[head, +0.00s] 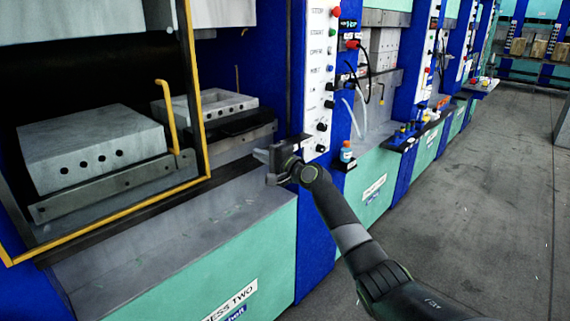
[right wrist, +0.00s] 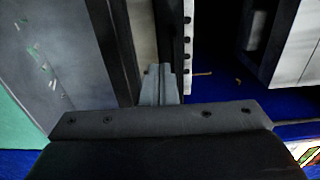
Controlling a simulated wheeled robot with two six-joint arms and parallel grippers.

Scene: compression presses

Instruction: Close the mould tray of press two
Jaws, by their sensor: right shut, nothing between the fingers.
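Press two, with its name label (head: 232,303) on the green front panel, fills the left of the head view. A grey block with a row of holes (head: 90,148) sits behind a metal front plate (head: 105,188) with a yellow upright handle (head: 168,115). I cannot tell which of these is the named tray. My right gripper (head: 272,160) is shut and empty beside the blue pillar, right of the dark tray and apart from the yellow handle. Its fingers show in the right wrist view (right wrist: 158,85). My left gripper is out of view.
A yellow-edged frame (head: 192,75) borders the left opening. A grey ledge (head: 170,245) runs below it. A white control panel (head: 318,80) with knobs stands just above my right gripper. A small bottle (head: 346,152) stands on a shelf to the right. Open floor lies at right.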

